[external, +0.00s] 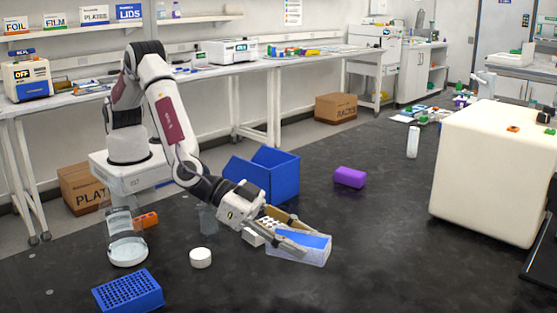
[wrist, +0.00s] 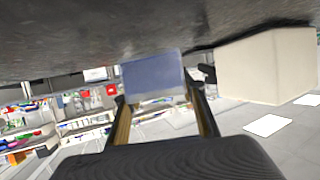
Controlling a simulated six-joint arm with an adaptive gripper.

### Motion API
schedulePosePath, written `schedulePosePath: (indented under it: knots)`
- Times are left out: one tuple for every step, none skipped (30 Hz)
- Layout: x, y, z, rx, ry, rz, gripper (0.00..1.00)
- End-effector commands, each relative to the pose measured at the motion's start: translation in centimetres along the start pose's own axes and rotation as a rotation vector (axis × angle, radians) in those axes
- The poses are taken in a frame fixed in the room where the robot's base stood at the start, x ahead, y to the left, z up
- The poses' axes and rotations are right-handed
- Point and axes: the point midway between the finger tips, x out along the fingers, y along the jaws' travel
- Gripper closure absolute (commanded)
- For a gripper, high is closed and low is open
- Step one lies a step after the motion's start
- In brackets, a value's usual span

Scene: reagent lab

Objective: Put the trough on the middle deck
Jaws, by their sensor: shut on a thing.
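The trough (external: 312,243), a clear box with blue in it, is held between the fingers of my gripper (external: 300,241) low over the dark bench, right of the middle. It looks tilted in the external view. In the wrist view, the trough (wrist: 152,77) shows as a bluish block between the two fingertips of my gripper (wrist: 160,98). Whether its underside touches the bench is unclear. I cannot pick out which surface is the middle deck.
A white rack (external: 253,236) stands just left of the trough. A blue open bin (external: 275,175) is behind it, a purple block (external: 349,177) farther right, and a large cream block (external: 492,178) at right. A white round lid (external: 201,258) and blue tip rack (external: 128,291) lie front left.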

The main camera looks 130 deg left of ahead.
Motion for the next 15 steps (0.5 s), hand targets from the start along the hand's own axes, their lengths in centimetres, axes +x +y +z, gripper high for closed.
schedulePosePath:
  knots:
    - [0.3, 0.0, 0.8, 0.002, -0.001, -0.001, 0.85]
    - [0.5, 0.0, 1.2, 0.002, -0.001, -0.001, 0.85]
    - [0.7, 0.0, 1.7, 0.001, -0.001, -0.001, 0.85]
    - [0.8, 0.0, 2.1, 0.001, -0.002, 0.000, 0.85]
    - [1.0, 0.0, 2.4, 0.002, -0.001, 0.000, 0.85]
    - [1.1, 0.0, 2.8, 0.001, -0.001, 0.000, 0.85]
    - [1.2, 0.0, 3.0, 0.000, 0.000, 0.000, 0.85]
    - [1.3, 0.0, 3.2, 0.000, 0.000, 0.000, 0.85]
    - [1.4, 0.0, 3.4, 0.000, 0.000, 0.000, 0.85]
    - [1.5, 0.0, 3.5, 0.000, 0.000, 0.000, 0.85]
    - [1.5, 0.0, 3.6, 0.001, 0.001, 0.000, 0.85]
    - [1.5, 0.0, 3.6, 0.001, 0.001, 0.000, 0.85]
    - [1.5, 0.0, 3.6, 0.000, 0.001, 0.000, 0.85]
    - [1.5, 0.0, 3.6, 0.000, 0.002, 0.000, 0.85]
    - [1.5, 0.0, 3.6, 0.000, 0.002, 0.000, 0.85]
